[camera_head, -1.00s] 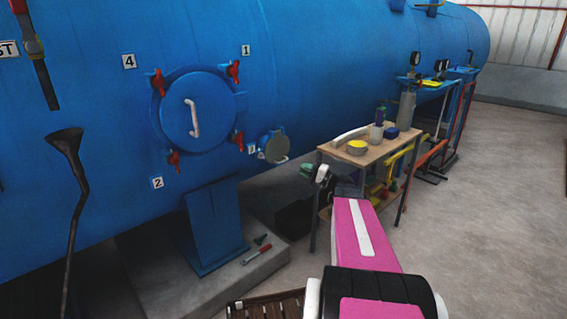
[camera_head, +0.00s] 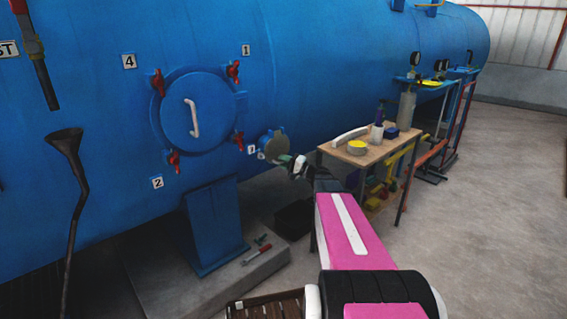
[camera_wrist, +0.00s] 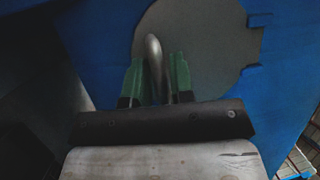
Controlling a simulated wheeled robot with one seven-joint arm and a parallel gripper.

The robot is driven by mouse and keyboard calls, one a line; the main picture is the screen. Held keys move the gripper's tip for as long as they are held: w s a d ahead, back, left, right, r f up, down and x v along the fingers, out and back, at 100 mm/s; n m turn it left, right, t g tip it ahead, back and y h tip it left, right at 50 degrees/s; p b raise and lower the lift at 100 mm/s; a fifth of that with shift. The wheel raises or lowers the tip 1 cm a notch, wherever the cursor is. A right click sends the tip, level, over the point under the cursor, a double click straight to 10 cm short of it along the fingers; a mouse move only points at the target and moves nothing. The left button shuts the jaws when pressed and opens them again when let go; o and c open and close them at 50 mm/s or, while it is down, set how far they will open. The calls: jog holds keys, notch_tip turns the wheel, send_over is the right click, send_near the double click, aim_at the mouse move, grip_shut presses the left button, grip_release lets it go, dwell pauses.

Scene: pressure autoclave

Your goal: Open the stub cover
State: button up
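The stub cover (camera_head: 276,142) is a small grey disc on the blue autoclave wall, right of the big round door. In the wrist view the cover (camera_wrist: 205,45) fills the upper middle, with notched edges at its right. Its curved metal handle (camera_wrist: 154,62) stands out toward me. My gripper (camera_head: 287,161) is at the lower right of the cover in the head view. In the wrist view my gripper's (camera_wrist: 157,75) green fingers stand apart, one on each side of the handle, with a gap visible on the right. The handle's lower end is hidden.
The big door (camera_head: 200,110) with red clamps (camera_head: 234,70) is left of the cover. A wooden table (camera_head: 345,155) holding bottles and a yellow roll stands close to the right of my arm. A concrete plinth (camera_head: 200,285) lies below. Open floor is at the right.

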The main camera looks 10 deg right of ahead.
grip_shut()
jog(key=shift+s, duration=0.15)
jog(key=shift+s+d+r+m+g+h, duration=0.3)
jog(key=shift+s+r+g+h, duration=0.1)
jog(key=shift+s, duration=0.2)
jog(key=s+d+r+m+g+h, duration=0.1)
jog(key=r+g+h, duration=0.3)
jog(key=r, duration=0.4)
jog(key=s+d+r+m+g+h, duration=0.1)
jog(key=s+r+m+g+h, duration=0.1)
jog(key=r, duration=0.7)
jog(key=shift+s+d+r+m+g+h, duration=0.35)
jog(key=shift+s+g+h, duration=0.6)
jog(key=shift+g, duration=0.35)
